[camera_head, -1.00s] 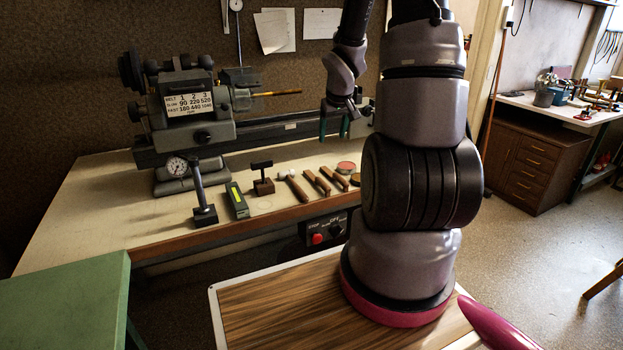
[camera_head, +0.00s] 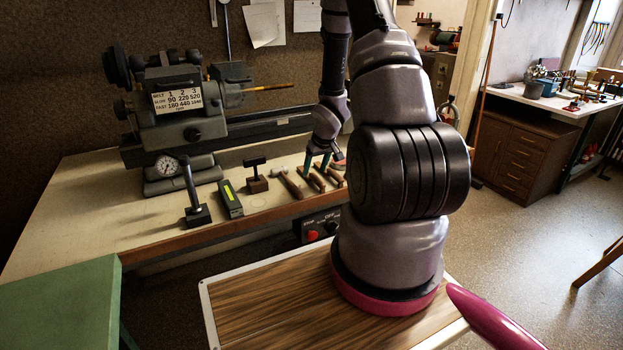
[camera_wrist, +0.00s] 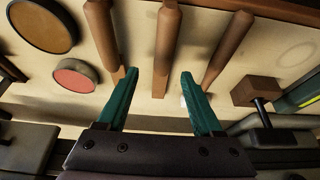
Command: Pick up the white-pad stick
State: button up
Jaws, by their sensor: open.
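Three wooden-handled tools lie side by side on the bench. In the wrist view they are a left stick (camera_wrist: 103,35), a middle stick (camera_wrist: 166,50) and a right one (camera_wrist: 229,50). A small white patch (camera_wrist: 183,101) shows by the right finger, near the right tool's end; I cannot tell for sure which tool carries the white pad. My gripper (camera_wrist: 158,74) is open and empty, its green fingers on either side of the middle stick's lower end. The right finger hides the right tool's end. In the head view my gripper (camera_head: 313,172) is low over these tools.
A red-topped round tin (camera_wrist: 75,77) and a brown disc (camera_wrist: 43,25) lie left in the wrist view. The lathe (camera_head: 185,110) stands behind.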

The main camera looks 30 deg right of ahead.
aim_at(312, 174)
jog(key=x, duration=0.3)
jog(key=shift+a+f, duration=0.1)
jog(key=shift+f, duration=0.15)
grip_shut()
jog(key=shift+r, duration=0.1)
notch_tip(312, 174, up, 10)
jog(key=shift+f, duration=0.1)
dwell(0.3)
